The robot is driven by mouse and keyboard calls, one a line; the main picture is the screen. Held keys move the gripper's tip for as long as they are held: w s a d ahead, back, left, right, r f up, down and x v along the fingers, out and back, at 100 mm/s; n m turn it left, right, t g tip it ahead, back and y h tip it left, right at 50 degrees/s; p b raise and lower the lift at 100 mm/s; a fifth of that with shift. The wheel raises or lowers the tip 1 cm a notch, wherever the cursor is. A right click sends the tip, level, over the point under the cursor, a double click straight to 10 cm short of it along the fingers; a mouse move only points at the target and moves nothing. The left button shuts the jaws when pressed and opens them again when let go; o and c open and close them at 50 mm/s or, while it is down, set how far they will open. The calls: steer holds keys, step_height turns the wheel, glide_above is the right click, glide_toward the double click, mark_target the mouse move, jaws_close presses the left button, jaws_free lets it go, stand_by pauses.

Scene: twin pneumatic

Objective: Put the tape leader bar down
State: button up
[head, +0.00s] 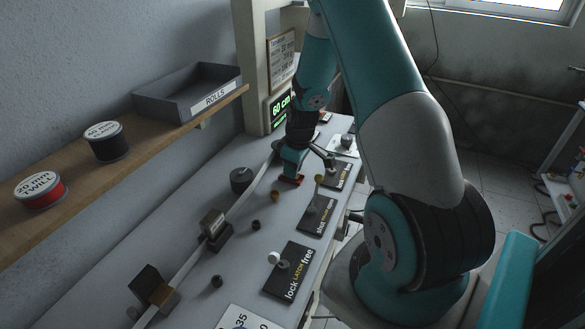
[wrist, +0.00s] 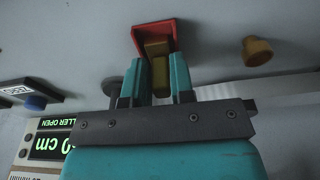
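My gripper (head: 291,172) is low over the bench, at a small red holder (head: 292,180). In the wrist view my gripper's teal fingertips (wrist: 157,75) stand on either side of a brass-coloured bar (wrist: 158,72), which looks like the tape leader bar, and they appear closed on it. The bar's far end lies within the three-sided red holder (wrist: 154,37). Whether the bar rests on the holder's floor I cannot tell. In the head view my gripper hides the bar. A pale tape (head: 185,268) runs along the bench.
Black lever plates (head: 293,270) line the bench's right edge. A dark cylinder (head: 241,180), a metal roller block (head: 214,230) and small knobs (head: 256,225) stand nearby. A lit display (head: 280,110) reads 60 cm. A shelf (head: 150,145) holds spools and a grey tray (head: 190,90).

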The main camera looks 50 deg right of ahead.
mark_target(298, 177)
steer(key=shift+o, duration=1.3)
steer(key=shift+r, duration=0.1)
step_height(298, 177, up, 12)
steer(key=s+b, duration=0.2)
steer(key=s+a+r+n+y, duration=0.1)
steer(key=a+r, duration=0.3)
steer(key=a, duration=0.5)
steer(key=s+a+r+y, duration=0.1)
steer(key=a+r, duration=0.2)
steer(key=a, duration=0.6)
steer(key=s+a+r+n, duration=0.1)
steer(key=s+a+r, duration=0.1)
steer(key=s+a, duration=0.6)
steer(key=s+a+r+n+g+y, duration=0.1)
steer(key=s+a+r, duration=0.1)
steer(key=s+a, duration=0.6)
steer(key=shift+s+a+r+g+y, duration=0.15)
steer(key=shift+s+r+g+y, duration=0.2)
steer(key=shift+s, duration=0.3)
